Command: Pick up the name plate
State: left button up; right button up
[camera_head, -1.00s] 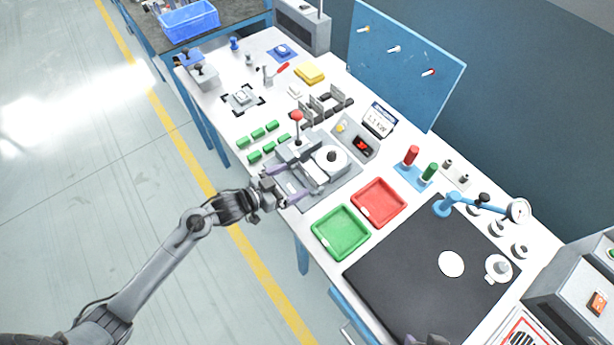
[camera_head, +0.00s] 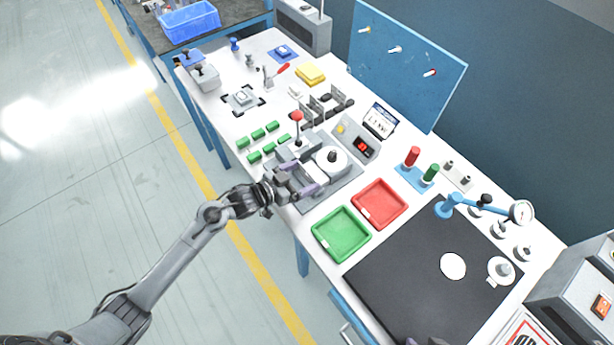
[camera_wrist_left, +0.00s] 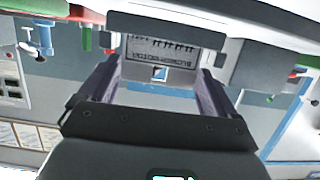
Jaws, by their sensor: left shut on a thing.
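The name plate (camera_wrist_left: 160,50) is a light plate with dark printed lettering. In the left wrist view it sits between the two purple-grey fingers of my left gripper (camera_wrist_left: 158,78). In the head view my left gripper (camera_head: 303,180) is at the front of the grey blower fixture (camera_head: 340,185), low over the bench. It is shut on the plate, which the gripper mostly hides there. I cannot tell whether the plate is clear of the surface under it.
A white blower part (camera_head: 331,159) and a red-knobbed lever (camera_head: 297,117) stand close to the gripper. Green (camera_head: 341,234) and red (camera_head: 379,204) trays lie to the right. Several green blocks lie to the left. A black mat (camera_head: 425,285) fills the near right bench.

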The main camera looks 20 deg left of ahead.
pick_arm(q)
jog(key=shift+r, duration=0.15)
jog(key=shift+r, duration=0.6)
pick_arm(e)
jog(key=shift+a+r, duration=0.1)
jog(key=shift+r, duration=0.15)
pick_arm(q)
jog(key=r, duration=0.1)
jog(key=r+p, duration=0.1)
jog(key=r, duration=0.1)
jog(key=shift+d+r, duration=0.1)
jog(key=shift+d, duration=0.3)
pick_arm(e)
jog(key=shift+r, duration=0.35)
jog(key=shift+r+p, duration=0.45)
jog(key=shift+p, duration=0.1)
pick_arm(q)
jog(key=d+r, duration=0.6)
jog(key=d, duration=0.5)
jog(key=shift+r, duration=0.2)
